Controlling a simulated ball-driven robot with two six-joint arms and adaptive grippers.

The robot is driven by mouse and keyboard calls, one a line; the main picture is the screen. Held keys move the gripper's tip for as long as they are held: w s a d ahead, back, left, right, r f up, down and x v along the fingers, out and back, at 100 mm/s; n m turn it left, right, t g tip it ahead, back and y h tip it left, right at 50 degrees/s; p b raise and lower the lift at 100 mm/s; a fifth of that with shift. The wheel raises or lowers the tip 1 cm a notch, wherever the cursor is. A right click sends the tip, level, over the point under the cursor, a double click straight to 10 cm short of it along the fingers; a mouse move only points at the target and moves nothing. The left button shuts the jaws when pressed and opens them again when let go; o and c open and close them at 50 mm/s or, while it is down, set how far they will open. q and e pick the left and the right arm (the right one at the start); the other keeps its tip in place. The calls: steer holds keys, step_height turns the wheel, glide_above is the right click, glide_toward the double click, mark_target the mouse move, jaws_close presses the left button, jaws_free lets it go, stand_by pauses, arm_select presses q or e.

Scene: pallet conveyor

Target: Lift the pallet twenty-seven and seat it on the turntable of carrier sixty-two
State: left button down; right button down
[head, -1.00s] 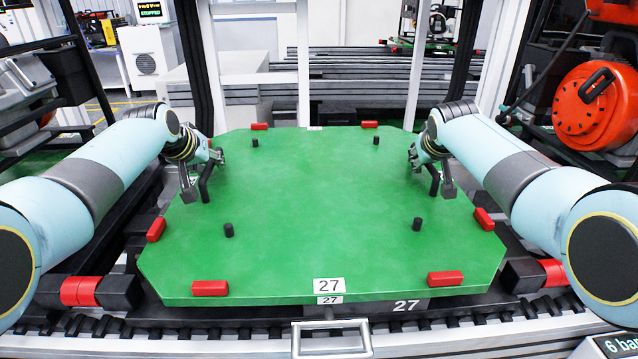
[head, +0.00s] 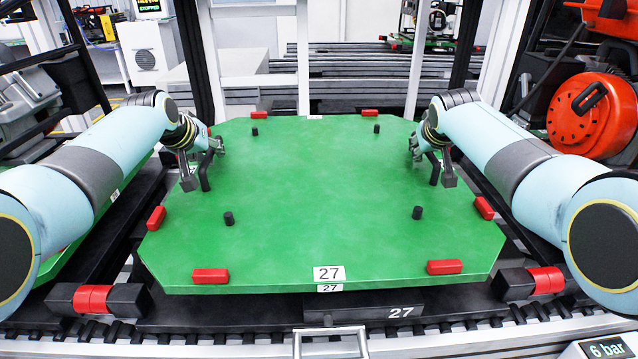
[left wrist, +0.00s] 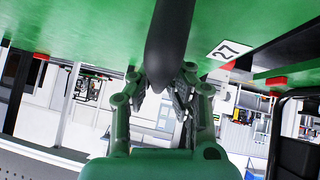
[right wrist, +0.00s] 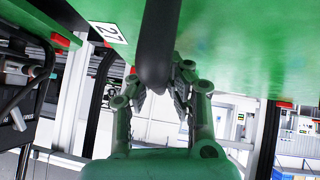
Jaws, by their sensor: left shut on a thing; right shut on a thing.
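The pallet twenty-seven (head: 320,200) is a broad green plate with cut corners, red blocks along its rim and a "27" label at its near edge. My left gripper (head: 213,150) is shut on the black handle (head: 204,172) at its left side. My right gripper (head: 418,150) is shut on the black handle (head: 434,170) at its right side. The handles also fill the middle of the left wrist view (left wrist: 170,40) and the right wrist view (right wrist: 156,45).
A toothed conveyor track (head: 440,326) runs below, with black and red blocks (head: 94,299) at left and right (head: 546,281). A metal handle bar (head: 330,331) stands in front. Frame posts (head: 303,60) rise behind the pallet. A red reel (head: 592,110) is at right.

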arm_select(q)
steer(key=shift+w+r, duration=0.1)
steer(key=shift+r, duration=0.55)
arm_select(e)
steer(key=shift+w+r, duration=0.15)
steer(key=shift+r, duration=0.6)
arm_select(q)
steer(key=shift+f, duration=0.2)
arm_select(e)
steer(key=shift+f, duration=0.15)
